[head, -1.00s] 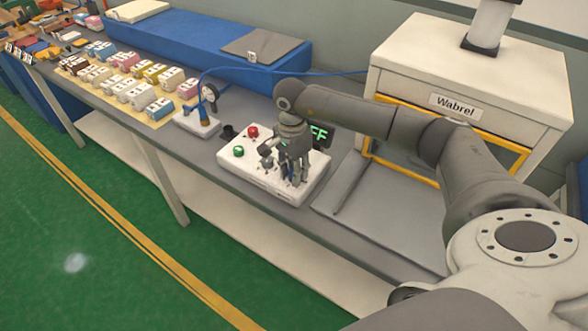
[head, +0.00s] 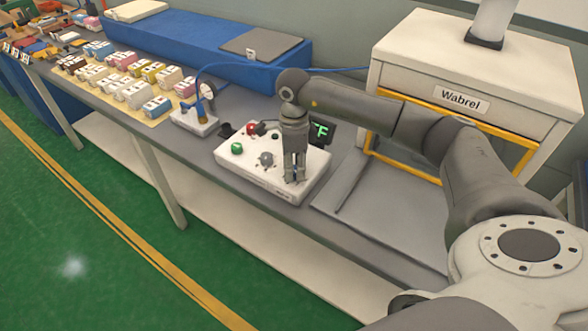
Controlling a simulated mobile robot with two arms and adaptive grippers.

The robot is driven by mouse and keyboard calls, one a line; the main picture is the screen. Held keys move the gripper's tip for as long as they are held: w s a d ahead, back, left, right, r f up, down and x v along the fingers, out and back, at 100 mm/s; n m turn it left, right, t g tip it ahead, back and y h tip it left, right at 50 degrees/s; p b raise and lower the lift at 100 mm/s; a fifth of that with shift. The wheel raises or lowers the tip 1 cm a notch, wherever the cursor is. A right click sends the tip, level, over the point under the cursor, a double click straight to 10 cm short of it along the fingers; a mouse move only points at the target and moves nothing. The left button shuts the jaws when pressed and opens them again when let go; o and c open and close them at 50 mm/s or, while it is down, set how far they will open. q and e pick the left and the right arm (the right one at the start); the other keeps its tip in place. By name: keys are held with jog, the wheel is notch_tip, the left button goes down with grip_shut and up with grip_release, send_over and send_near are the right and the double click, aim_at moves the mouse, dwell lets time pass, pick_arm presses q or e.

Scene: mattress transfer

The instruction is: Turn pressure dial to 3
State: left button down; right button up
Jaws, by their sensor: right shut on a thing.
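A white control box (head: 252,179) sits on the grey bench. It carries a red button (head: 251,128), a green button (head: 237,148) and a grey dial (head: 266,159) that shows uncovered. My right gripper (head: 294,179) points down onto the right front part of the box top, to the right of the grey dial. It is shut on a dial there, which its fingers mostly hide. I cannot read that dial's setting or label. My left gripper is not in view.
A small display (head: 321,132) with green characters, partly covered by my arm, stands behind the box. A pressure gauge (head: 207,91) on a white base stands to the left. The Wabrel machine (head: 460,99) is on the right. Several small blocks and a blue mattress (head: 190,52) lie farther back.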

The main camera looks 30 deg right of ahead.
jog(key=m+b, duration=0.1)
jog(key=m, duration=0.4)
jog(key=shift+m, duration=0.4)
jog(key=m+b, duration=0.1)
jog(key=m, duration=0.4)
jog(key=shift+m, duration=0.4)
jog(key=shift+r, duration=0.1)
jog(key=o, duration=1.1)
jog(key=shift+c, duration=0.2)
jog(key=shift+r, duration=0.1)
notch_tip(320, 180, up, 12)
jog(key=shift+d, duration=0.3)
jog(key=shift+s+f, duration=0.1)
jog(key=shift+f, duration=0.15)
